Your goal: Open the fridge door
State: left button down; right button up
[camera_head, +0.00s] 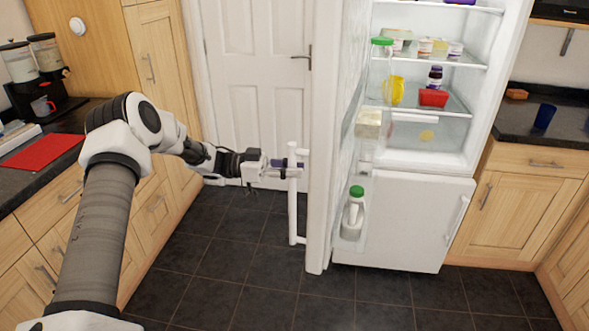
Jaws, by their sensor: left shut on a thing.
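The fridge (420,160) stands right of centre with its upper door (320,190) swung wide open, seen nearly edge-on. Shelves with food show inside. The door's white vertical handle (293,215) is on the left, outer side of the door. My left gripper (288,164) is shut on the handle near its upper part. Door shelves hold a milk bottle with a green cap (354,212) and other items. The lower freezer door (400,222) is closed. My right gripper is not in view.
A white room door (255,80) is closed behind my left arm. Wooden cabinets with dark counters stand at left (70,205) and right (530,190). The dark tiled floor (230,270) is clear in front.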

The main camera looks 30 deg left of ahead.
pick_arm(q)
jog(key=c, duration=1)
grip_release()
jog(key=shift+s, duration=0.1)
jog(key=v, duration=1.2)
